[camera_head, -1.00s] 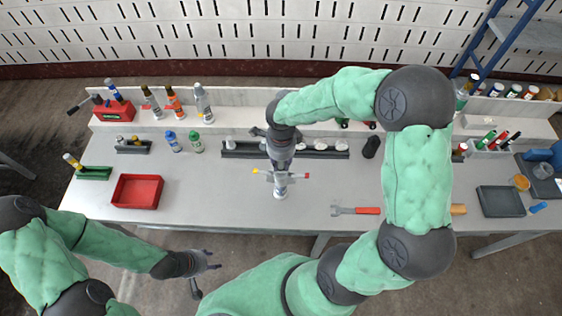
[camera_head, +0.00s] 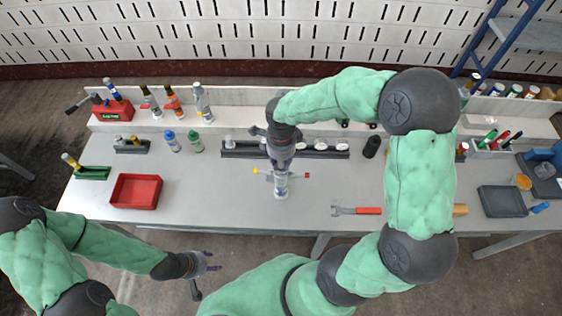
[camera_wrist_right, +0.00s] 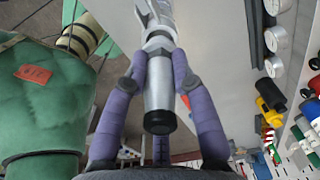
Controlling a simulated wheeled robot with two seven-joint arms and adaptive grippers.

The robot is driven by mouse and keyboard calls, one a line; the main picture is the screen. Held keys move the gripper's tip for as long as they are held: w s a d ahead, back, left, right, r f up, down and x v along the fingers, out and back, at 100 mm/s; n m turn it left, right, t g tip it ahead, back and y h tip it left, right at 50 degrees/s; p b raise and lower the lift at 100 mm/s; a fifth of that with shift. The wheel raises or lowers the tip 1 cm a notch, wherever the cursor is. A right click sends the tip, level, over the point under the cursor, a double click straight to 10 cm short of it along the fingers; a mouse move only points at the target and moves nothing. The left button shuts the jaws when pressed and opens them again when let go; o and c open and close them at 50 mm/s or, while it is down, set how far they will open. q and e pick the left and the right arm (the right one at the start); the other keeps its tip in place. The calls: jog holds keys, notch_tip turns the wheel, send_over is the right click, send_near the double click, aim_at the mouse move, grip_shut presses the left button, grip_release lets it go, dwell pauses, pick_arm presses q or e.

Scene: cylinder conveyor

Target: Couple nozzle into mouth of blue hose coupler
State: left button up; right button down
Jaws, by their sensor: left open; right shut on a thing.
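My right gripper (camera_head: 281,160) points down over the middle of the grey table. In the right wrist view its purple fingers (camera_wrist_right: 158,58) are shut around a silver, nozzle-like cylinder (camera_wrist_right: 157,92) with a black end toward the palm. In the head view the held piece (camera_head: 281,188) shows pale with a bluish band below the fingers; I cannot tell whether it touches the table. A small blue piece (camera_head: 172,141), possibly the coupler, stands upright at the back left, apart from the gripper. Its mouth is too small to make out. My left gripper (camera_head: 210,262) is open and empty before the table's front edge.
A green piece (camera_head: 195,142) stands beside the blue one. A dark rack (camera_head: 235,153) with white round pieces lies behind my right gripper. A red tray (camera_head: 113,191) is at left, a wrench (camera_head: 367,211) at right. The table's front middle is largely clear.

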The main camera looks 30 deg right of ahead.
aim_at(281, 167)
dwell(0.9)
jog(key=shift+f+b, duration=1.55)
jog(key=shift+b, duration=0.25)
jog(key=c, duration=0.9)
grip_release()
jog(key=shift+r, duration=0.1)
jog(key=shift+c, duration=0.2)
notch_tip(281, 167, up, 12)
jog(key=shift+s, duration=0.1)
